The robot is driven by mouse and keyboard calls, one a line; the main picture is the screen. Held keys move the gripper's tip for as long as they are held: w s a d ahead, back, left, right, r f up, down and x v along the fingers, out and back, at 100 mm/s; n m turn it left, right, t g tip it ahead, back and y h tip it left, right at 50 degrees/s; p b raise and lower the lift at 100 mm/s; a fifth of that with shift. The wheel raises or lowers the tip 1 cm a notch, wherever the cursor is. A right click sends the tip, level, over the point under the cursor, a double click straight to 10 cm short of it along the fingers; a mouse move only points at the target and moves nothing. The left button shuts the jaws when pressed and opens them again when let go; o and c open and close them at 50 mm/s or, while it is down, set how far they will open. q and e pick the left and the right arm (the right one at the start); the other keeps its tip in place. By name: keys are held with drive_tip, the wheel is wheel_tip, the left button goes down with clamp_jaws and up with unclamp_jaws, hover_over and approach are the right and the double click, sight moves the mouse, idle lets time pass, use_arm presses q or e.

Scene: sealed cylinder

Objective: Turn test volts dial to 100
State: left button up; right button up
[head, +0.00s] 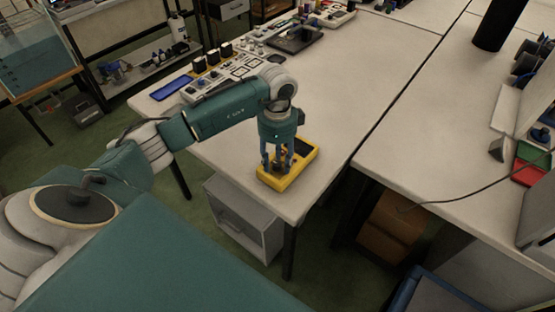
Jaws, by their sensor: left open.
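A yellow tester (303,168) with a dark face lies near the front corner of the white table. My left gripper (277,168) points straight down over the left part of the tester. Its fingers are open around the area of the dial. The dial itself is mostly hidden by the fingers, and I cannot read its setting or tell whether the fingers touch it. My right gripper is not in view.
The white table (340,75) is clear behind and right of the tester. Several small parts and a blue tray (172,88) lie along its far left edge. A second table (450,130) stands to the right across a narrow gap. A grey cabinet (240,218) is below.

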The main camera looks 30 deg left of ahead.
use_arm(q)
drive_tip(key=shift+c, duration=0.5)
clamp_jaws()
drive_tip(key=shift+m, duration=0.3)
drive_tip(key=m+b, duration=0.1)
drive_tip(key=m, duration=0.2)
drive_tip(key=shift+m+b, duration=0.3)
drive_tip(key=shift+b, duration=0.05)
drive_tip(key=m+b, duration=0.1)
drive_tip(key=m, duration=0.3)
drive_tip(key=shift+m+b, duration=0.3)
drive_tip(key=shift+b, duration=0.1)
drive_tip(key=m+b, duration=0.2)
drive_tip(key=m, duration=0.2)
drive_tip(key=shift+m+b, duration=0.85)
drive_tip(key=shift+m, duration=1.55)
